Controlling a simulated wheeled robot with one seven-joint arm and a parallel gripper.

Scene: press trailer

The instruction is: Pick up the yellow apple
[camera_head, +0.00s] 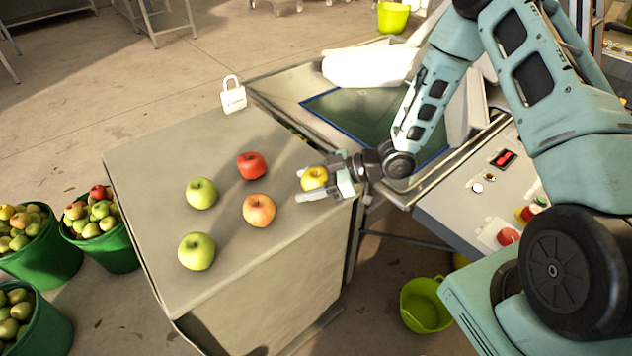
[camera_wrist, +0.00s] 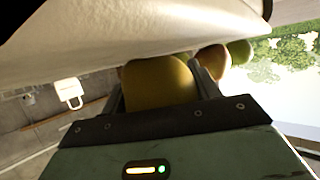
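The yellow apple (camera_head: 314,179) is at the right edge of the grey cabinet top. My gripper (camera_head: 300,184) reaches it from the right, with one finger on each side of it. In the wrist view the yellow apple (camera_wrist: 158,84) fills most of the space between the fingers of my gripper (camera_wrist: 160,82). I cannot tell whether both fingers press on it or a small gap remains. I also cannot tell whether the apple touches the cabinet top.
Green buckets of apples (camera_head: 105,250) stand left. A machine with a control panel (camera_head: 465,205) is right.

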